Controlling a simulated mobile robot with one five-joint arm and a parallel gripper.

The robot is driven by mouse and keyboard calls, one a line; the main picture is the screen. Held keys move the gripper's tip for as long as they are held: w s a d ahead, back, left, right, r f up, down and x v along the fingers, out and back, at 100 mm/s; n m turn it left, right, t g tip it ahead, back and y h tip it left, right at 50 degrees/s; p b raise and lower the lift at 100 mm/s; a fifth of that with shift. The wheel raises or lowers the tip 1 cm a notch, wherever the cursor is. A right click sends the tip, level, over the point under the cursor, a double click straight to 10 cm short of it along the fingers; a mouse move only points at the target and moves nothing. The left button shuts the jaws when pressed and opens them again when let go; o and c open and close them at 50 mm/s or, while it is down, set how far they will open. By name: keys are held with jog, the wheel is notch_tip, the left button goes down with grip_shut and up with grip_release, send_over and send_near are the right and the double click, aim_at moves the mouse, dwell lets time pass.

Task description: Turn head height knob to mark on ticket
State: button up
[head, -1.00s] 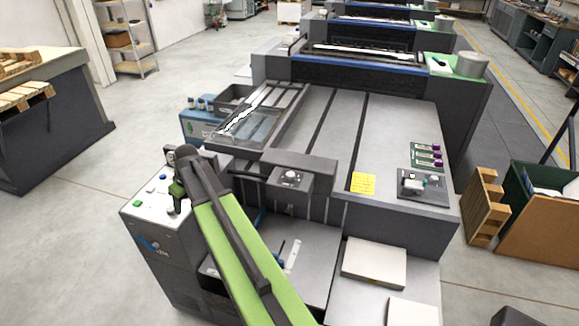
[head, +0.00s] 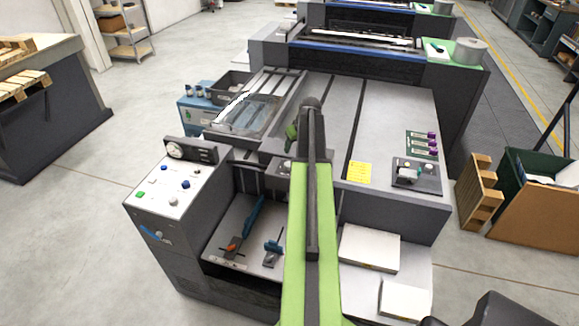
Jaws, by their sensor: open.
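A dark block with a pale round knob (head: 287,164) stands at the front edge of the grey machine bed, in the middle of the head view. My arm hides much of it. A second pale dial (head: 175,150) sits on a dark panel at the back of the left console. I cannot tell from its label which one is the head height knob. A yellow ticket (head: 359,172) lies flat on the bed to the right; its writing is too small to read. My gripper (head: 291,138) is open above and near the block, apparently empty, its fingertips hard to make out.
The white console (head: 155,195) with coloured buttons is at the left. A clear-covered tray (head: 245,115) lies behind the block. White paper stacks (head: 369,249) lie in front. The bed's middle is clear.

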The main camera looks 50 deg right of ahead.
aim_at(289, 164)
jog(key=b+x, duration=1.2)
jog(key=x, duration=0.3)
jog(key=shift+s+b, duration=0.1)
jog(key=shift+b, duration=0.2)
jog(key=shift+r, duration=0.1)
jog(key=shift+c, duration=0.4)
jog(key=c, duration=1.2)
jog(key=shift+d, duration=0.1)
